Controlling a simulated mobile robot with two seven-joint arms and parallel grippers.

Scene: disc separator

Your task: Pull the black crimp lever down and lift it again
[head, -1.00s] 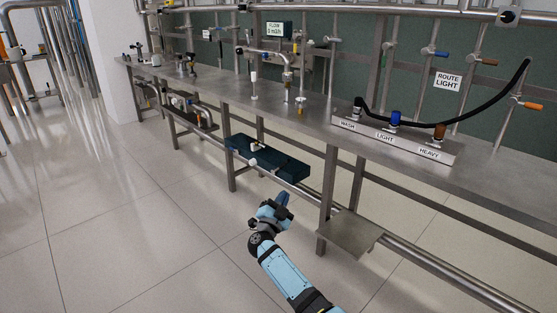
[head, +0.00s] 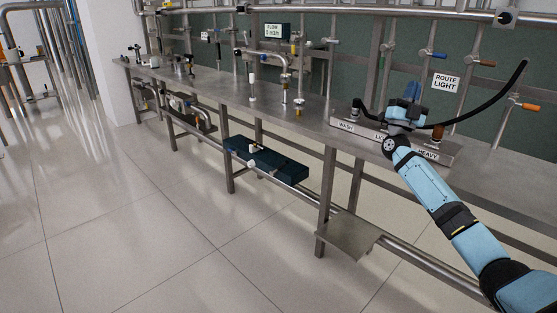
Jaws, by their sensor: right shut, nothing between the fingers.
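My right gripper (head: 411,92) is raised over the labelled port block (head: 448,158) on the bench, at the right of the head view. The gripper covers the middle port, marked LIGHT. A black hose (head: 500,97) arcs from the WASH port past the gripper to the upper right; I cannot tell whether the gripper touches it. I cannot make out the black crimp lever for certain. My left gripper is not in view.
The steel bench (head: 318,128) runs from far left to right, with pipes and valves along its back. A dark box (head: 265,158) sits on the lower rail. A small steel plate (head: 348,236) sticks out low in front. The tiled floor (head: 150,230) at left is clear.

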